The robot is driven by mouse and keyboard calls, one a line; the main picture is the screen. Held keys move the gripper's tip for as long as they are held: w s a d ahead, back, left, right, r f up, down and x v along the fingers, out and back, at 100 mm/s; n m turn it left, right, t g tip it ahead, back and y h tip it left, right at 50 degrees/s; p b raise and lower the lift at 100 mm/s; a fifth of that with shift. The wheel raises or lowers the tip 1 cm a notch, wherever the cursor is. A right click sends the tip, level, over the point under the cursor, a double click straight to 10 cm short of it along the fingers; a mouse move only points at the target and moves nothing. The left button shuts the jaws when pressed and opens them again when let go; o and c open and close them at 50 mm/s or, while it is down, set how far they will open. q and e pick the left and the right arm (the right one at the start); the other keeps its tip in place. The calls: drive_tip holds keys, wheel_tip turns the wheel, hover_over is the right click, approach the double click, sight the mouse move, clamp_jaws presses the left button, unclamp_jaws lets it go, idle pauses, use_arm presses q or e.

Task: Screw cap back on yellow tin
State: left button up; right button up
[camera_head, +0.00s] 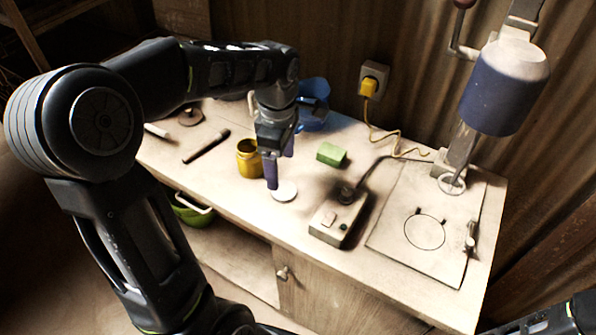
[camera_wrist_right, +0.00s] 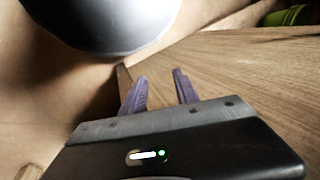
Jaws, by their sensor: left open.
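The yellow tin (camera_head: 248,158) stands upright on the worktable, its top partly beside my left gripper. A round, flat, whitish disc (camera_head: 284,191), which looks like the cap, lies on the table to the right of the tin. My left gripper (camera_head: 279,172) points down with its purple fingers apart, just above and behind the disc; I see nothing between them. In the right wrist view, my right gripper (camera_wrist_right: 160,83) has its two purple fingers apart and empty, in front of a wooden surface. The tin and disc are not in that view.
A green block (camera_head: 331,154), a blue container (camera_head: 313,105) and a switch box (camera_head: 339,218) with a cable stand around the tin. A press (camera_head: 503,85) rises over a pale board (camera_head: 400,228) at the right. A dark rod (camera_head: 206,146) lies left. A green bowl (camera_head: 191,215) is below.

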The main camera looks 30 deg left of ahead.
sight(283, 189)
use_arm(q)
drive_tip(key=shift+w+r, duration=0.1)
drive_tip(key=shift+r, duration=0.05)
drive_tip(key=shift+s+r, duration=0.1)
drive_tip(key=shift+s, duration=0.15)
drive_tip(key=shift+w+f, duration=0.1)
drive_tip(key=shift+f, duration=1.3)
drive_tip(key=shift+w+d+f+p, duration=0.1)
drive_tip(key=shift+f+p, duration=0.6)
drive_tip(key=shift+f, duration=1.9)
drive_tip(key=shift+c, duration=0.2)
drive_tip(key=c, duration=1.4)
